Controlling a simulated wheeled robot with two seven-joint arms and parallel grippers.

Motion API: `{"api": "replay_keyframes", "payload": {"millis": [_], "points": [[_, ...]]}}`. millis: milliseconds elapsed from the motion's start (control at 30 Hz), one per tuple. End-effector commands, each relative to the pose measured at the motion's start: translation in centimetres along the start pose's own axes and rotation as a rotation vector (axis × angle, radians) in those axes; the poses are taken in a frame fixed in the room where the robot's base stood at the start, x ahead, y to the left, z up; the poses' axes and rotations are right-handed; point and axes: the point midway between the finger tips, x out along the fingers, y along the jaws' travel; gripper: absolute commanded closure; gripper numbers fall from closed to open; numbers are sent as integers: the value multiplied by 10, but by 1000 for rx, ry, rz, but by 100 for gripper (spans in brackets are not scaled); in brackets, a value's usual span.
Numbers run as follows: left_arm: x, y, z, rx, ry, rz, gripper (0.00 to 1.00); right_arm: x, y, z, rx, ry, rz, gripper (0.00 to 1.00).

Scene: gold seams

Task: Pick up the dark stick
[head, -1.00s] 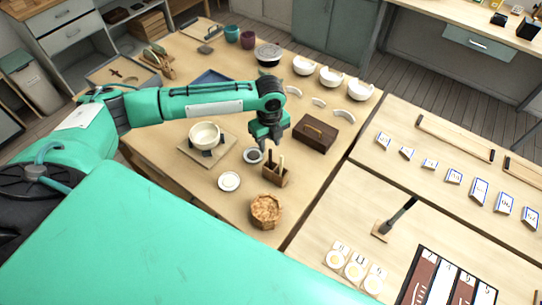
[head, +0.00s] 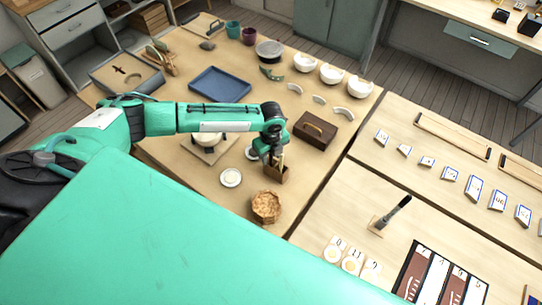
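A small brown wooden holder (head: 277,176) stands on the wooden table with upright sticks in it. A pale stick (head: 282,160) shows at its top; a dark stick cannot be made out there, as my gripper covers part of the opening. My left gripper (head: 268,160) points down at the holder's top left, close to the sticks. Its fingers are too small and dark to tell whether they are open or shut. Another dark, stick-like tool (head: 397,212) leans in a small wooden stand on the right table. My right gripper is not in view.
A woven basket (head: 266,207) and a white dish (head: 231,177) stand close in front of the holder. A brown box with a handle (head: 314,131) is behind it on the right. A blue tray (head: 220,84) and white bowls (head: 331,74) are farther back.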

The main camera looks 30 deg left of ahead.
Motion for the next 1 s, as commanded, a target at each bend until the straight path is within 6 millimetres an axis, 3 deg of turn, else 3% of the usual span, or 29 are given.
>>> {"api": "replay_keyframes", "payload": {"millis": [33,200,667,867,1000], "points": [[0,0,0,0,0,0,70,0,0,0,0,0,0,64],[0,0,0,-1,0,0,100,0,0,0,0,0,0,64],[-6,-1,0,-1,1,-2,100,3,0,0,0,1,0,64],[-30,0,1,1,-1,-3,100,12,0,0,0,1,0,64],[-62,-1,1,1,-2,-5,100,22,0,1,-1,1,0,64]]}}
